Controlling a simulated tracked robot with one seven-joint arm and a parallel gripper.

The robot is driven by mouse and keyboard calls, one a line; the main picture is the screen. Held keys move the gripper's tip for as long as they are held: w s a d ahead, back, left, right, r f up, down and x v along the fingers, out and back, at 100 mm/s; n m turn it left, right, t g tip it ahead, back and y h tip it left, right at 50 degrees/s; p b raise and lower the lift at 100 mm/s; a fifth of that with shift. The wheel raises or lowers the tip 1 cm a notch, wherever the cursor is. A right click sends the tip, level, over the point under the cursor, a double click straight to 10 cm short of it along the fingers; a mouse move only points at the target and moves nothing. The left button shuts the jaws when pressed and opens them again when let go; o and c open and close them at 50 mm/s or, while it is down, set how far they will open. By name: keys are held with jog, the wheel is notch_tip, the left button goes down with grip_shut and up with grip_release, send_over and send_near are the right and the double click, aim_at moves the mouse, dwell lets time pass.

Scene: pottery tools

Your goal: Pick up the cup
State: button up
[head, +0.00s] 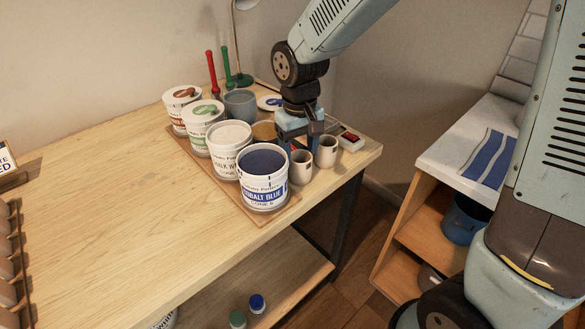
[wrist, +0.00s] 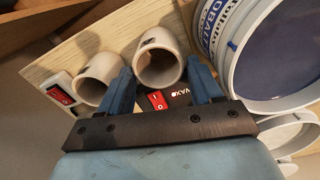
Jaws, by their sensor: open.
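Two small cream cups stand at the table's right edge in the head view: a nearer cup (head: 301,168) beside the cobalt blue bucket and a farther cup (head: 327,152). In the wrist view the nearer cup (wrist: 158,60) lies ahead of and between my open fingers, and the farther cup (wrist: 98,82) is left of my left finger. My gripper (wrist: 162,74) is open and empty. In the head view my gripper (head: 300,140) is low behind the cups and partly hidden. Whether a finger touches a cup, I cannot tell.
The cobalt blue bucket (head: 264,180) stands close beside the nearer cup, with a white bucket (head: 230,150) and more buckets in a row. A box with a red switch (head: 350,138) sits right of the cups. The table's left part (head: 100,215) is clear.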

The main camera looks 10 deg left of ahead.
jog(key=shift+d+f, duration=0.15)
jog(key=shift+f, duration=2.45)
jog(key=c, duration=0.8)
jog(key=shift+r, duration=0.1)
